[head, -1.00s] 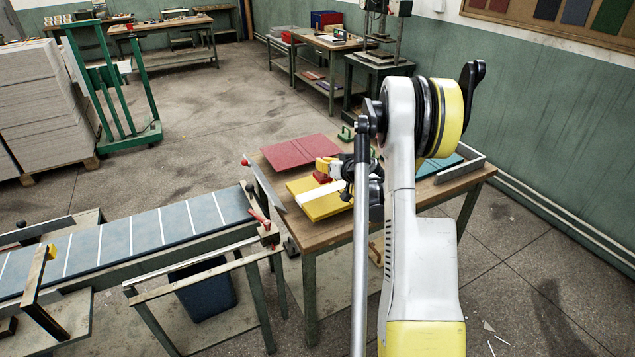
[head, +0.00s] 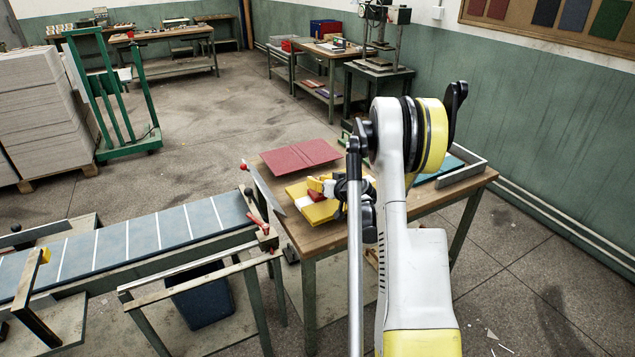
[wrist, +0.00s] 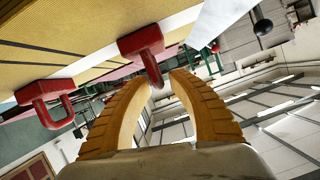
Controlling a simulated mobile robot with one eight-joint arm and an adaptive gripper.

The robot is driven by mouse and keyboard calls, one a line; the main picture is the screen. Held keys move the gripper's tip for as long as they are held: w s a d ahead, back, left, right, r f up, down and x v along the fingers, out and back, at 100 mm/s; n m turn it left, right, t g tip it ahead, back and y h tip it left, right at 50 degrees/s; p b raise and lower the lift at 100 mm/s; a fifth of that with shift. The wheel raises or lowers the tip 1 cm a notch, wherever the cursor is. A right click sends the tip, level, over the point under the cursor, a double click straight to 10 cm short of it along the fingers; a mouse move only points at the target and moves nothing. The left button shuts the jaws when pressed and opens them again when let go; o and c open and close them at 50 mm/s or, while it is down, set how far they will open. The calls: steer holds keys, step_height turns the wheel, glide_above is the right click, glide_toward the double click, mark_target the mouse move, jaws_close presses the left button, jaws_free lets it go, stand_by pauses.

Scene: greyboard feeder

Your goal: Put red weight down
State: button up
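A red weight (wrist: 142,44) with a handle sits at the white strip (wrist: 92,66) of the yellow board, upper middle in the wrist view. My gripper (wrist: 160,76) has its two yellow fingers apart. The handle's end lies between the fingertips, with a gap on the right finger's side; contact on the left is unclear. A second red weight (wrist: 44,98) with a loop handle is at the left. In the head view, a red weight (head: 316,196) shows on the yellow board (head: 318,213), just below my gripper (head: 318,184). My arm hides part of the board.
A red cover (head: 300,154) lies behind the yellow board on the wooden table (head: 322,238). A teal cover and metal angle rail (head: 462,172) are at the right. A blue conveyor (head: 130,238) stands at the left, with a blue bin (head: 203,298) below.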

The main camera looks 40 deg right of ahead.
steer(key=shift+r, duration=0.15)
steer(key=shift+s+r+p, duration=0.2)
steer(key=shift+s+p, duration=0.05)
steer(key=shift+p, duration=0.05)
steer(key=p+v, duration=0.2)
steer(key=v, duration=0.9)
steer(key=s+a+r+n+g+y, duration=0.1)
steer(key=a+r, duration=0.3)
steer(key=a, duration=0.5)
steer(key=s+a+r+n+g+y, duration=0.1)
steer(key=a+r+g, duration=0.15)
steer(key=a, duration=0.65)
steer(key=a+r+n+y, duration=0.1)
steer(key=a+r, duration=0.4)
steer(key=a, duration=0.3)
steer(key=s+a+g, duration=0.1)
steer(key=s+a, duration=0.5)
steer(key=s, duration=0.3)
steer(key=s+a+r+n+g, duration=0.1)
steer(key=s+a+g, duration=0.1)
steer(key=s+a, duration=0.5)
steer(key=shift+s+h, duration=0.4)
steer(key=shift+s, duration=0.65)
steer(key=shift+a, duration=0.1)
